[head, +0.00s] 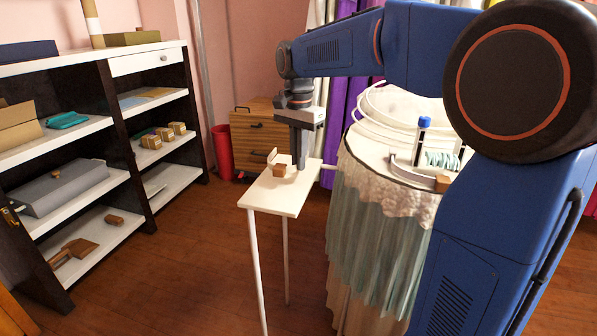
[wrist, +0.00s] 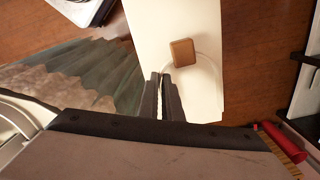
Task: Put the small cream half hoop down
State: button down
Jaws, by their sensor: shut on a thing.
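The small cream half hoop (head: 272,157) is at the small white side table (head: 262,199), with a brown wooden block (head: 288,170) beside it. My gripper (head: 301,166) points down at the table's back part and is shut on the hoop. In the wrist view, the hoop (wrist: 214,66) is a thin pale arc over the white tabletop (wrist: 150,22), curving around the block (wrist: 184,53). My fingers (wrist: 163,76) are close together at its near left. The held part is hidden between them. I cannot tell whether the hoop touches the tabletop.
A round table with a pleated, lace-edged cloth (head: 375,210) stands right of the side table, with white hoops (head: 392,117) and a larger curved piece (head: 415,170) on it. Dark shelves stand at left. A red bin (head: 221,150) and wooden cabinet (head: 252,135) stand behind.

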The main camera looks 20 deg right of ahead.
jog(key=shift+f, duration=1.85)
jog(key=shift+f, duration=0.1)
jog(key=c, duration=2)
grip_release()
notch_tip(320, 180, up, 12)
jog(key=shift+r, duration=0.1)
jog(key=s+d+f+n+t, duration=0.1)
jog(key=s+f+n, duration=0.2)
jog(key=s+f, duration=0.3)
jog(key=s+d+f+n+t, duration=0.2)
jog(key=s+f+n, duration=0.2)
jog(key=s, duration=0.9)
jog(key=s+d+f+n+t, duration=0.1)
jog(key=s+f+n, duration=0.3)
jog(key=s+f, duration=0.6)
jog(key=shift+s+d+t, duration=0.15)
jog(key=shift+s+t, duration=0.2)
jog(key=shift+t, duration=0.05)
